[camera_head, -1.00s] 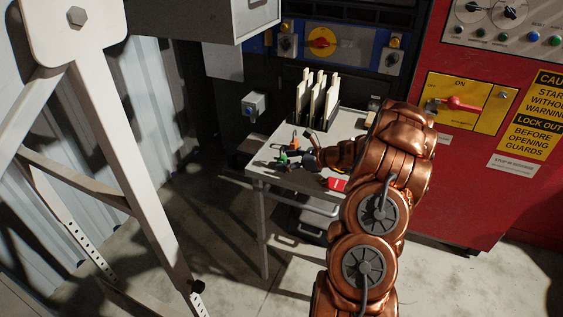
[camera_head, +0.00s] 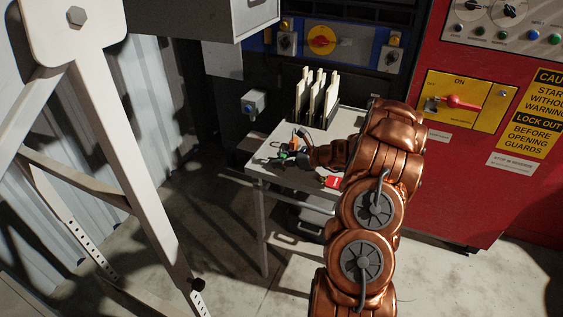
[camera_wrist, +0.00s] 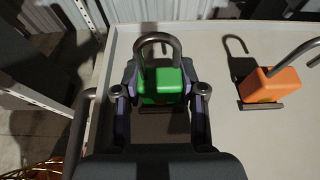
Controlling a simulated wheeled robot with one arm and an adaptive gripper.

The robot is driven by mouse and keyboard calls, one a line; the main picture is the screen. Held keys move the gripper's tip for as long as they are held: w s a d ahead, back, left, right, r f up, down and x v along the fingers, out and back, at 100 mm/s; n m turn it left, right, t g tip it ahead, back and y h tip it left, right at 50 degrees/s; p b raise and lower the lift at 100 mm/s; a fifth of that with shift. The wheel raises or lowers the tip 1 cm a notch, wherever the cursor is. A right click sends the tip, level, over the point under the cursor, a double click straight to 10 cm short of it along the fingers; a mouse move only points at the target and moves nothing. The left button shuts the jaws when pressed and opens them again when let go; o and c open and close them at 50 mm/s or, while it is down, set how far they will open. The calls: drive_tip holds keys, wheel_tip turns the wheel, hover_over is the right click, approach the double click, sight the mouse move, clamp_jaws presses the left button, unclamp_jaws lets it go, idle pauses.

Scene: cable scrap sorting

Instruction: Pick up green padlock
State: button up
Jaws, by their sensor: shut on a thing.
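The green padlock (camera_wrist: 162,85) is between the two fingers of my gripper (camera_wrist: 160,100) in the wrist view, with its grey shackle pointing away from the gripper. The fingers touch it on both sides, and my gripper is shut on it. In the head view the green padlock (camera_head: 283,155) is a small patch at my gripper (camera_head: 280,161), over the left part of the grey table (camera_head: 262,172). Whether the padlock rests on the table or is slightly raised, I cannot tell.
An orange padlock (camera_wrist: 270,84) lies to the right of the green one. A red padlock (camera_head: 332,181) lies near the table's front edge. A rack of upright cards (camera_head: 316,100) stands at the back. A red cabinet (camera_head: 450,190) is at the right, a white frame (camera_head: 125,150) at the left.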

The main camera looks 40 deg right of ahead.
sight(283, 157)
clamp_jaws()
drive_tip(key=shift+r, duration=0.1)
drive_tip(key=shift+r, duration=0.55)
drive_tip(key=shift+s+r+b, duration=0.2)
drive_tip(key=shift+r+b, duration=0.05)
drive_tip(key=shift+r, duration=0.35)
drive_tip(key=shift+s+r+b, duration=0.15)
drive_tip(key=shift+r+b, duration=0.05)
drive_tip(key=shift+r, duration=0.35)
drive_tip(key=s+a+r+b, duration=0.1)
drive_tip(key=s+b, duration=0.1)
drive_tip(key=s, duration=1.3)
drive_tip(key=shift+a+r, duration=0.2)
drive_tip(key=shift+a, duration=0.15)
drive_tip(key=shift+s, duration=0.1)
